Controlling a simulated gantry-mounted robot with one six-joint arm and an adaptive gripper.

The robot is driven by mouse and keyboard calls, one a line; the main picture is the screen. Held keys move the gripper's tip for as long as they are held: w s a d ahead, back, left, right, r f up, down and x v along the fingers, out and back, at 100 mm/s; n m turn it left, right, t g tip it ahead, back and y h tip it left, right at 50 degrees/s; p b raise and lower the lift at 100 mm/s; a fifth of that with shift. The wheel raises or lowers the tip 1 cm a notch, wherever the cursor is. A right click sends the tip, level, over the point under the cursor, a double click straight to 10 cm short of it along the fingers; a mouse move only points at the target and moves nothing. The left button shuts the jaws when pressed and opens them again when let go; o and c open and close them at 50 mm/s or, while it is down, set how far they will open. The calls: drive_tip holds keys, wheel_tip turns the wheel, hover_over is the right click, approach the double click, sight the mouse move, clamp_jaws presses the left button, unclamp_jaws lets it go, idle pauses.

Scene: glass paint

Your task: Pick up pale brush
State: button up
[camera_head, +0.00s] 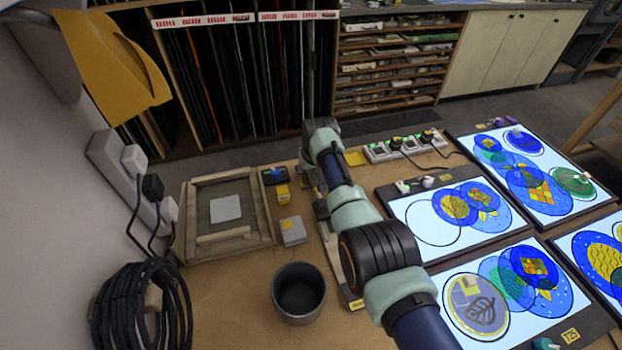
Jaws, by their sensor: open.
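My arm reaches from the bottom right up over the workbench. My gripper (309,172) is at its far end, a small dark shape partly hidden by my wrist. It is open, with nothing seen held in it, above the bench between the wooden frame and the lit panels. I cannot clearly make out a pale brush. A long narrow tray (331,243) lies beside my forearm and is partly covered by it. A pale bar (223,236) lies at the front of the wooden frame (265,205), but I cannot tell if it is a brush.
A dark cup (299,292) stands at the front. A small grey box (292,231) and a yellow block (283,194) lie right of the frame. A power strip (405,146) is at the back. Lit panels with painted glass (425,221) fill the right. Coiled cable (142,312) hangs left.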

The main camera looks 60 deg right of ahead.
drive_tip(key=shift+f, duration=0.3)
clamp_jaws()
idle(0.4)
